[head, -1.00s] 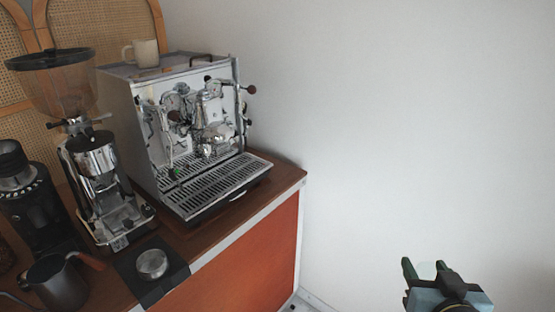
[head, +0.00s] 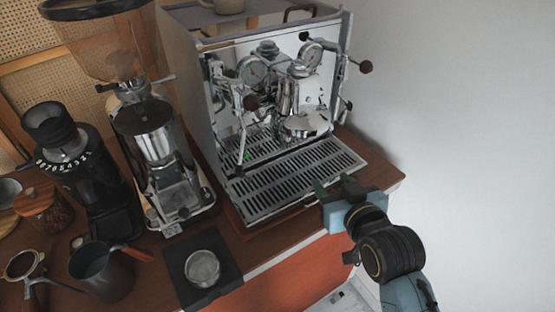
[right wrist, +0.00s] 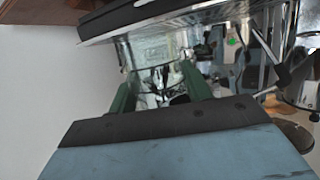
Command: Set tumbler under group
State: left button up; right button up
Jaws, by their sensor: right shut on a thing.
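My right gripper (head: 335,187) is at the front right edge of the drip tray (head: 262,203) of the espresso machine (head: 190,75). In the right wrist view its green fingers (right wrist: 158,80) are shut on a clear thing, which looks like a glass tumbler (right wrist: 150,50). The tumbler is see-through and cannot be made out in the head view. The chrome group (head: 305,124) is on the machine's front, above the grate, behind and left of the gripper. My left gripper is not in view.
A grinder (head: 155,140) stands left of the machine. A black mat (head: 178,262) with a round metal piece (head: 202,268) lies in front of it, beside a dark pitcher (head: 100,275). Knobs (head: 366,66) stick out at the machine's right. The grate looks clear.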

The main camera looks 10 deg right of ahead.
jog(key=s+n+y+p, duration=0.2)
jog(key=s+p, duration=0.3)
jog(key=p, duration=0.1)
jog(key=w+a, duration=0.1)
jog(key=w, duration=0.3)
jog(key=w+a, duration=0.1)
jog(key=w, duration=0.4)
jog(key=w+a+p, duration=0.1)
jog(key=w, duration=0.3)
jog(key=shift+w+a+r, duration=0.1)
jog(key=shift+w+a, duration=0.15)
jog(key=shift+a, duration=0.05)
jog(key=w, duration=0.2)
jog(key=w+a, duration=0.1)
jog(key=shift+w+r, duration=0.1)
jog(key=shift+w, duration=0.3)
jog(key=shift+f, duration=0.7)
jog(key=shift+s+f, duration=0.1)
jog(key=shift+f, duration=0.05)
jog(key=shift+s+d, duration=0.1)
